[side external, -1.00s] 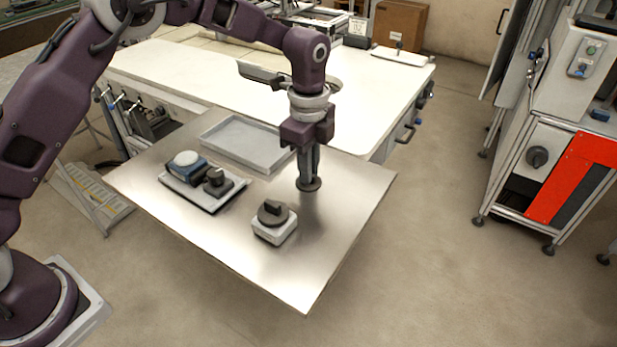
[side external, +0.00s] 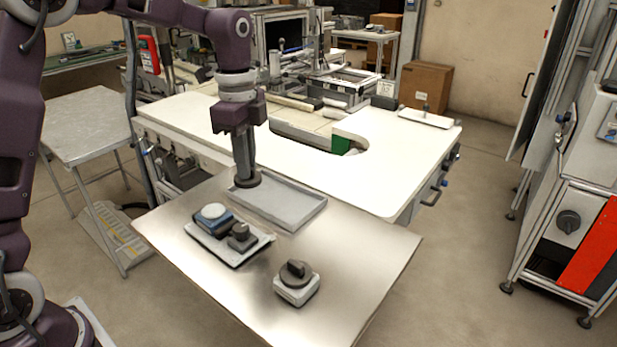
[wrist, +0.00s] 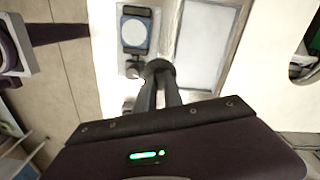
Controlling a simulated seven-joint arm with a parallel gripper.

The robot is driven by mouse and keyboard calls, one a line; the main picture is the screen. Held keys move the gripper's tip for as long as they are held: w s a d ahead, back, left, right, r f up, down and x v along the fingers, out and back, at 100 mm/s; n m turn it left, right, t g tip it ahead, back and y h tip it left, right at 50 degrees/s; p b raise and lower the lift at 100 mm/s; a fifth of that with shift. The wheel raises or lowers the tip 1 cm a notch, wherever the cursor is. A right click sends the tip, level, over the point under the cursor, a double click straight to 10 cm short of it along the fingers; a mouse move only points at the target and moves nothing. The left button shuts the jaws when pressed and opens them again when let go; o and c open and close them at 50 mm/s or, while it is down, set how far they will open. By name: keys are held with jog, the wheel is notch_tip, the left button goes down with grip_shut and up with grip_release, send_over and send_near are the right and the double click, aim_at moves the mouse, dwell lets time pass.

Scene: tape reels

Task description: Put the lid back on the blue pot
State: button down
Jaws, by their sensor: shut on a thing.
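The blue pot (side external: 212,219) is a square blue block with a round pale top. It stands at the back left of a small pale tray (side external: 225,254) and shows no dark lid on it. In the wrist view the blue pot (wrist: 135,32) lies ahead of my fingers. My gripper (side external: 245,176) points down and is shut on a dark round lid (side external: 248,182), also seen in the wrist view (wrist: 160,68). The held lid appears above the work surface near the left end of the grey tray, apart from the blue pot.
A dark knobbed piece (side external: 241,236) stands beside the blue pot on the pale tray. A white block with a dark knobbed lid (side external: 297,292) stands at the front. The shallow grey tray (side external: 290,212) is empty. The metal table (side external: 365,262) is bare at right.

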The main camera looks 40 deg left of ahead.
jog(key=s+a+n, duration=0.2)
jog(key=s+a, duration=0.3)
jog(key=s, duration=0.1)
jog(key=shift+w+a+f, duration=0.1)
jog(key=shift+f, duration=1.5)
jog(key=shift+w+a+f, duration=0.1)
jog(key=shift+f, duration=1.45)
jog(key=shift+f, duration=0.15)
jog(key=c, duration=1.4)
grip_release()
jog(key=shift+o, duration=0.3)
jog(key=o, duration=0.4)
jog(key=shift+o, duration=0.2)
